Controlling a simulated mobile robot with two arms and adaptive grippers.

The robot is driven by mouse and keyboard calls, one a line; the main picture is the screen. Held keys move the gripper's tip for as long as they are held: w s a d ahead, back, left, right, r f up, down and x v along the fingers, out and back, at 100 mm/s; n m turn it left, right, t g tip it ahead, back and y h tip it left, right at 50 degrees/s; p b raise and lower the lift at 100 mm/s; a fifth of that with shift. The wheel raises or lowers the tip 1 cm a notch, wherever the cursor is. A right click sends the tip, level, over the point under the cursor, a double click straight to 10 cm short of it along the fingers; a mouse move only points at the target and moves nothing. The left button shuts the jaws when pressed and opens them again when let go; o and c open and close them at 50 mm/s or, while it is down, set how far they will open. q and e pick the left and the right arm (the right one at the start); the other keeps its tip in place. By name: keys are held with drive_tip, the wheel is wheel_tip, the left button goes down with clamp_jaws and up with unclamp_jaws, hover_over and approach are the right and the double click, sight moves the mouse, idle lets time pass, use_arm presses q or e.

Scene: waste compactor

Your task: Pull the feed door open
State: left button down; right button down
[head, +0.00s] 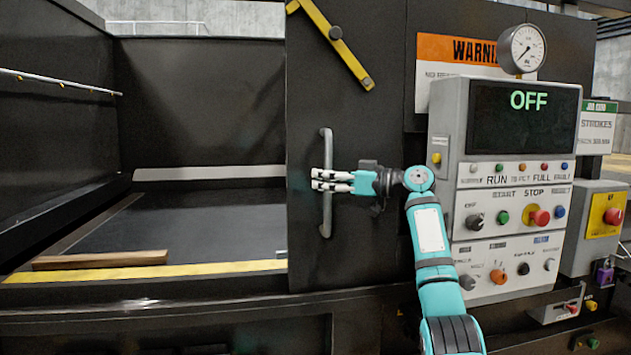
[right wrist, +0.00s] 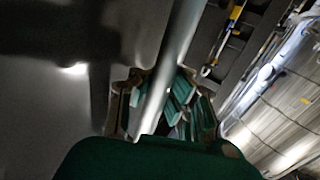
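The feed door is a tall dark panel (head: 375,255) with a pale vertical bar handle (head: 326,217). My right gripper (head: 318,180) reaches in from the right and sits at the handle's middle, its fingers crossing the bar. In the right wrist view the handle (right wrist: 180,40) runs slantwise down between the teal fingers, which look closed around it; the exact contact is partly hidden. My left gripper is in neither view.
An open dark chamber lies left of the door, with a wooden plank (head: 100,259) behind a yellow front edge (head: 215,268). A control box (head: 510,190) reading OFF stands right of the door, close to my right arm. A gauge (head: 522,48) is above it.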

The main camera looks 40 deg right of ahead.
drive_tip(key=shift+s+d, duration=0.3)
drive_tip(key=shift+d, duration=0.05)
drive_tip(key=c, duration=1.4)
unclamp_jaws()
drive_tip(key=shift+s+a+r, duration=0.1)
drive_tip(key=shift+s+r, duration=0.15)
drive_tip(key=shift+s, duration=0.05)
drive_tip(key=shift+c, duration=0.2)
drive_tip(key=shift+o, duration=1.1)
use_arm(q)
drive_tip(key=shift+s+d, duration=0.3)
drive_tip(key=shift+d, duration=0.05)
use_arm(e)
drive_tip(key=shift+w+f, duration=0.1)
drive_tip(key=shift+w, duration=0.05)
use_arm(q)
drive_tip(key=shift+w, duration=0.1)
use_arm(e)
drive_tip(key=v, duration=1.2)
